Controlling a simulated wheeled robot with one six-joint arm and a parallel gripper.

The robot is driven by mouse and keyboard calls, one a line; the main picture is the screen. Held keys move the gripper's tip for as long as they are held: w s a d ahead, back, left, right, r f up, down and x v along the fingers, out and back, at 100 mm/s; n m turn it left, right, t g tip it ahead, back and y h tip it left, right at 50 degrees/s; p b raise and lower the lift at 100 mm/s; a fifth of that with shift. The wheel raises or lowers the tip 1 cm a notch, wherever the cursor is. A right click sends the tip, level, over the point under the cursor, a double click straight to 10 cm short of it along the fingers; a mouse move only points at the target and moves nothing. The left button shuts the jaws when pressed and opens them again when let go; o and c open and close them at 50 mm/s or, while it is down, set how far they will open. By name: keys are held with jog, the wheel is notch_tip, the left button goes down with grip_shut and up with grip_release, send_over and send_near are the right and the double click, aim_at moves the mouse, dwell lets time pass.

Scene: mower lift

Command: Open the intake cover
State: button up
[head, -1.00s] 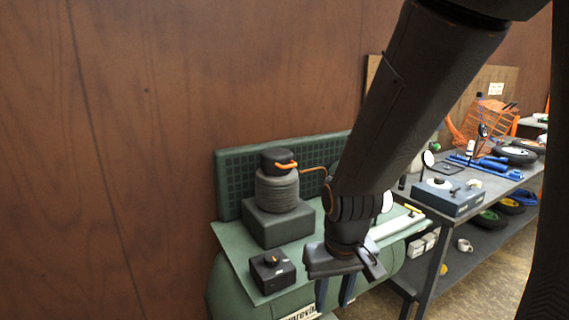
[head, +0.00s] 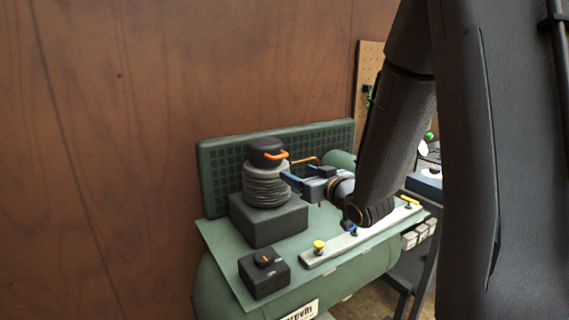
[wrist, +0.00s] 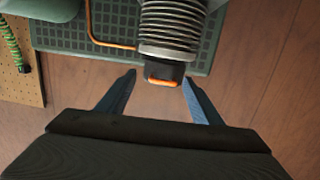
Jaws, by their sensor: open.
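The intake cover looks to be the black cap (head: 266,152) with an orange handle (head: 276,155), on top of a grey ribbed cylinder (head: 266,186) on the green compressor. The cap sits down on the cylinder. My gripper (head: 299,173) is open and empty, its blue fingers pointing left toward the cap from its right side. In the wrist view, which looks upside down, the cap (wrist: 165,70) and its orange handle (wrist: 163,82) appear between the two fingertips (wrist: 160,77). I see no clear contact, and the remaining depth is hard to judge.
A green grille panel (head: 222,170) stands behind the cylinder. An orange pipe (head: 305,160) runs near my fingers. A small black box (head: 264,275) and a pale bar (head: 330,252) with knobs are in front. A brown wall (head: 100,150) closes the back.

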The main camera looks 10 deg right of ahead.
aim_at(282, 157)
jog(key=shift+n+t+y, duration=0.3)
jog(key=shift+t+y, duration=0.3)
jog(key=shift+y, duration=0.1)
jog(key=w+a, duration=0.1)
jog(key=w, duration=0.1)
jog(key=w+r+p, duration=0.1)
jog(key=w, duration=0.2)
jog(key=w+a+r+p, duration=0.1)
jog(key=w, duration=0.1)
jog(key=shift+w+a, duration=0.3)
jog(key=shift+a, duration=0.05)
jog(key=shift+c, duration=0.3)
